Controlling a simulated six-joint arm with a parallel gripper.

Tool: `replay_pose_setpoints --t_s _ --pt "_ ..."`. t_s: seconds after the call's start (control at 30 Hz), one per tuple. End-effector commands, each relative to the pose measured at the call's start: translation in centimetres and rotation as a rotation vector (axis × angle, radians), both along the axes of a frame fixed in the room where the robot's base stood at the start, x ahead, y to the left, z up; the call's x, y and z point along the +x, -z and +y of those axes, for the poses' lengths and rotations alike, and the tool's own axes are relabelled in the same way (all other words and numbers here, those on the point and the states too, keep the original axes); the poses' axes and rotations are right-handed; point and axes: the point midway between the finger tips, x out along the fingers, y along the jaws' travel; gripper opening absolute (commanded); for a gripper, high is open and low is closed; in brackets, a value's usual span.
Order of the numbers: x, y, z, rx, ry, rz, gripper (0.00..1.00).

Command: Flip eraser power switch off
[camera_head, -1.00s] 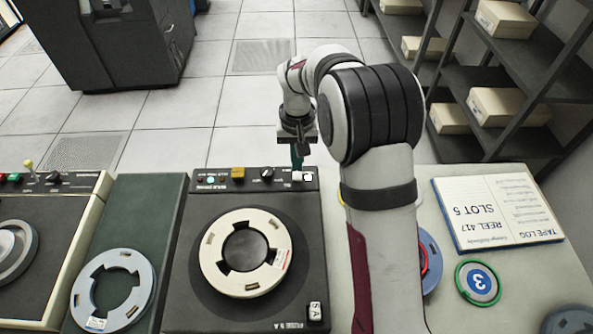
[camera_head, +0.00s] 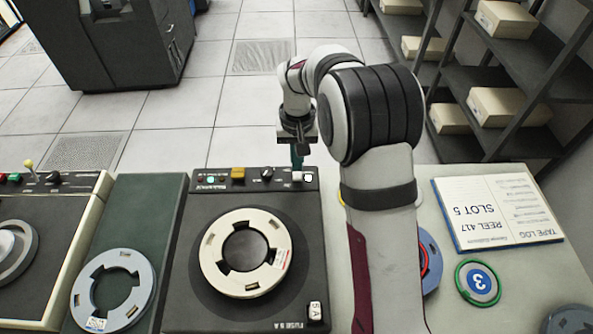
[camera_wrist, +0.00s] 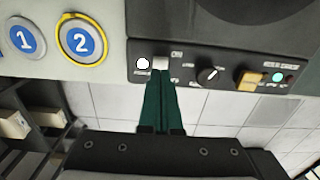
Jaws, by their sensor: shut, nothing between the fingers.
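The eraser (camera_head: 300,290) is a dark box with a cream reel (camera_head: 212,262) lying on top. Its far-edge control panel also shows in the wrist view (camera_wrist: 215,64). The power switch (camera_head: 297,176) is a small white block at the panel's right end, and in the wrist view (camera_wrist: 160,63) it sits beside a round white lamp (camera_wrist: 143,64). My gripper (camera_head: 297,166) has green fingers, closed together and empty, at the panel's far edge. In the wrist view its tips (camera_wrist: 161,76) are right at the switch; I cannot tell whether they touch. Which way the switch is tipped is unclear.
The panel also carries a black knob (camera_wrist: 208,76), an amber button (camera_wrist: 250,80) and a lit teal lamp (camera_wrist: 278,77). A blue-grey reel (camera_head: 136,284) lies left of the eraser.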

Motion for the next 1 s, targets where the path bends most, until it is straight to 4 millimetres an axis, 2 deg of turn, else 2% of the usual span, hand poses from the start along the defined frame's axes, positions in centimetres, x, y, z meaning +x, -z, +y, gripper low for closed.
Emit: replay_pose_setpoints --t_s 1.0 --pt "0.0 1.2 0.0 0.0 0.0 0.001 0.0"
